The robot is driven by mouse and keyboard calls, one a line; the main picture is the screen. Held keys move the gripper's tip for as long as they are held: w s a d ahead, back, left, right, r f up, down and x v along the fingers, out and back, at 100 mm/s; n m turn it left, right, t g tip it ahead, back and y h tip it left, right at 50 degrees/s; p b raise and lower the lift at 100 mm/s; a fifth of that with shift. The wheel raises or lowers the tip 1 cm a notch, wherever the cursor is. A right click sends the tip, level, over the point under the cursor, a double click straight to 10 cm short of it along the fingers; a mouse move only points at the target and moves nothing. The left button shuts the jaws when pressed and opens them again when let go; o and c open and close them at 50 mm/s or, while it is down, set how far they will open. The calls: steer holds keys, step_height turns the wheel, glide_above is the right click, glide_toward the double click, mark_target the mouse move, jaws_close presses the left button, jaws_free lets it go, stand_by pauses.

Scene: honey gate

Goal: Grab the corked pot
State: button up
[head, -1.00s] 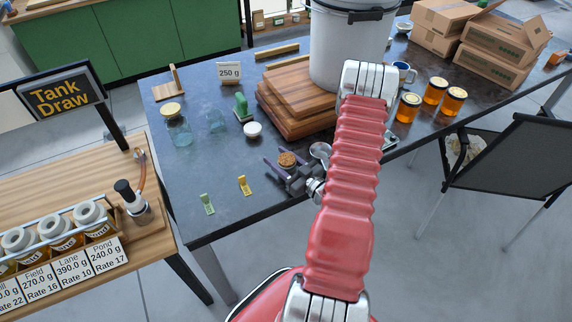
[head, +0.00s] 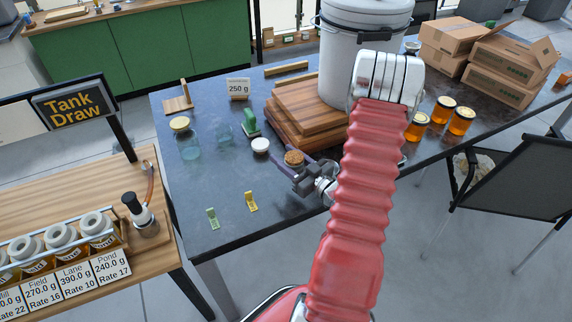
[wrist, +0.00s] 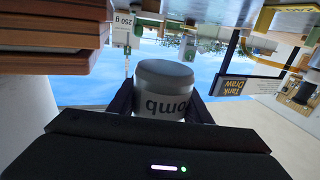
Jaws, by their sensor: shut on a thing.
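The corked pot (head: 293,158) is near the front edge of the dark table; its round brown cork top shows in the head view. My gripper (head: 297,166) is shut on it, with a purple-grey finger on each side. In the wrist view, the pot (wrist: 165,92) sits between the dark fingers of my gripper (wrist: 160,104), and the picture appears upside down. Its pale label reads "omb", the rest being cut off. The pot looks raised off the table. My gripper hides much of its body in the head view.
Stacked wooden boards (head: 285,122) and a white bucket (head: 352,70) stand behind the pot. A white-lidded jar (head: 260,146), a green stand (head: 249,124) and small yellow (head: 251,203) and green (head: 212,219) brackets are nearby. The table's front left is mostly clear.

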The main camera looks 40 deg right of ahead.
steer(key=shift+r, duration=0.75)
